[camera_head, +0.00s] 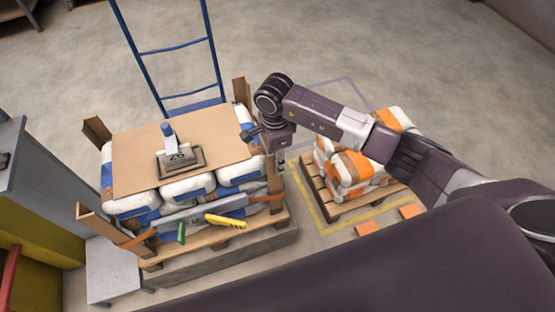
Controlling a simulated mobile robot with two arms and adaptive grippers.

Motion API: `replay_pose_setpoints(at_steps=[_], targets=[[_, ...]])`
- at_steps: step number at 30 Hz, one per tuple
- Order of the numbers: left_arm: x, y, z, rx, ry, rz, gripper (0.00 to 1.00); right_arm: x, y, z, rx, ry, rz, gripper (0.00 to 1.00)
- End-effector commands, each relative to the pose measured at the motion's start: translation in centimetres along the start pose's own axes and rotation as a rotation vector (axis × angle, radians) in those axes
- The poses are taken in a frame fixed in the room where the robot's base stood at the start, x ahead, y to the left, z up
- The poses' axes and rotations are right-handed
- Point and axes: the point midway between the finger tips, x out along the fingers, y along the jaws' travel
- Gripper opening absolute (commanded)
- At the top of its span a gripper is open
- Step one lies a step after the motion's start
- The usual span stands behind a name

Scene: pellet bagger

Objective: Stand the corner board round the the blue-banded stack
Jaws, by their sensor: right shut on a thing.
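The blue-banded stack (188,187) is several white bags with blue bands on a wooden pallet (215,238), topped by a brown cardboard sheet (140,140). My right gripper (270,148) is at the stack's front right corner, shut on the top of a brown corner board (274,178). That board stands about upright against the corner, its lower part by an orange strap (262,198). Whether it touches the bags is unclear. Other corner boards stand at the back left (97,131), back right (241,92) and front left (97,224) corners. My left gripper is out of view.
A metal-framed tool (180,158) lies on the cardboard sheet. A green-handled tool (181,233) and a yellow one (226,221) are at the stack's front. An orange-banded stack (348,170) stands on a pallet to the right. A blue hand truck (176,48) is behind.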

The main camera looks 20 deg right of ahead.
Motion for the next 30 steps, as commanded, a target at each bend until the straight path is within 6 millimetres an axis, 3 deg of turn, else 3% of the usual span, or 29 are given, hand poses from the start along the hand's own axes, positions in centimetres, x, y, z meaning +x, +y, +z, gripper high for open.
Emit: replay_pose_setpoints(at_steps=[1, 6, 7, 12, 23, 30], targets=[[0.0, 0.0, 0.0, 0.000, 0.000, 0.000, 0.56, 0.0, 0.1, 0.8, -0.010, -0.015, 0.000, 0.00], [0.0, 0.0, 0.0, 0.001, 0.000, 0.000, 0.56, 0.0, 0.2, 0.9, -0.012, -0.018, 0.001, 0.00], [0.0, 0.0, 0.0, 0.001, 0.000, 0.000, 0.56, 0.0, 0.2, 0.9, -0.012, -0.018, 0.001, 0.38], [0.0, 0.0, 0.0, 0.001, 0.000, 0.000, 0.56, 0.0, 0.2, 1.0, -0.013, -0.020, 0.000, 0.56], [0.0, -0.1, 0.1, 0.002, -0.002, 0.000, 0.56, -0.7, -0.1, 1.0, -0.014, -0.022, -0.006, 0.56], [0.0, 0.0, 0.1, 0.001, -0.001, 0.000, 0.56, -5.1, -0.2, 0.8, -0.012, -0.020, -0.011, 0.56]])
